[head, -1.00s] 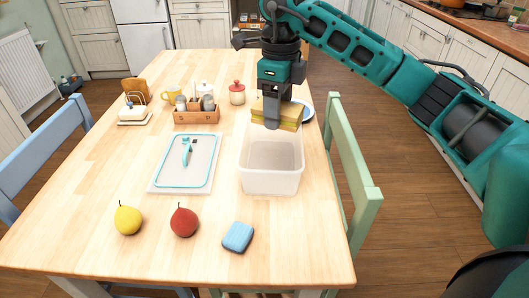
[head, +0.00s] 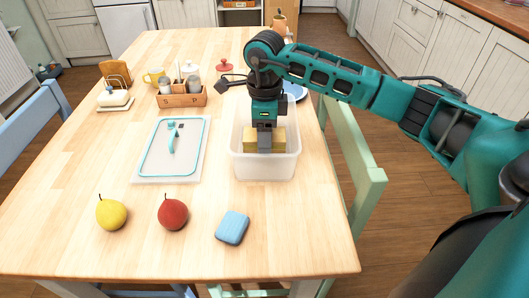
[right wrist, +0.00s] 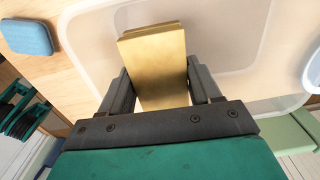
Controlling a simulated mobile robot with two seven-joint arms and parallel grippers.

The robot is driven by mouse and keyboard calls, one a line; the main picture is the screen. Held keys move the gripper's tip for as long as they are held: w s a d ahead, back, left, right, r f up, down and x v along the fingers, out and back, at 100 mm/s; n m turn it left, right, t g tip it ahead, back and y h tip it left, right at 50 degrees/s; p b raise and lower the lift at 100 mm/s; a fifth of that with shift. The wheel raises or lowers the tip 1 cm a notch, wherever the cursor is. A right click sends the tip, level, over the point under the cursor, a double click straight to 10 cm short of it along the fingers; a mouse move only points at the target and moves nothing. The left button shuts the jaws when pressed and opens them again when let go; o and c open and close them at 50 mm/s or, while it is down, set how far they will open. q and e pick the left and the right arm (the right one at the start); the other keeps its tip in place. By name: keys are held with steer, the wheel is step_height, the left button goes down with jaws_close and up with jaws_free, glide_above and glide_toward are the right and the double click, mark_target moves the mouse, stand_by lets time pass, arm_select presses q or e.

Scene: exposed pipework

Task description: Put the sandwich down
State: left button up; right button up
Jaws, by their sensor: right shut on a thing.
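The sandwich (head: 277,139), a yellow-brown block, is inside the white see-through container (head: 265,169) on the table. It also shows in the right wrist view (right wrist: 155,62). My right gripper (head: 264,148) points down into the container and is shut on the sandwich, with one finger on each side of it in the right wrist view (right wrist: 159,88). I cannot tell whether the sandwich touches the container floor. My left gripper is not in view.
Left of the container lies a cutting board (head: 150,168) with a teal-handled tool (head: 171,140). In front are a yellow pear (head: 111,215), a red pear (head: 172,213) and a blue sponge (head: 233,228). A wooden caddy (head: 182,99) stands behind. A green chair (head: 352,170) is at the right.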

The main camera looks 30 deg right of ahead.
steer(key=shift+f, duration=0.65)
step_height(320, 180, down, 4)
steer(key=shift+r+b, duration=0.25)
steer(key=shift+b, duration=0.1)
steer(key=shift+f, duration=0.3)
steer(key=shift+r, duration=0.1)
steer(key=shift+f, duration=0.2)
steer(key=o, duration=1.1)
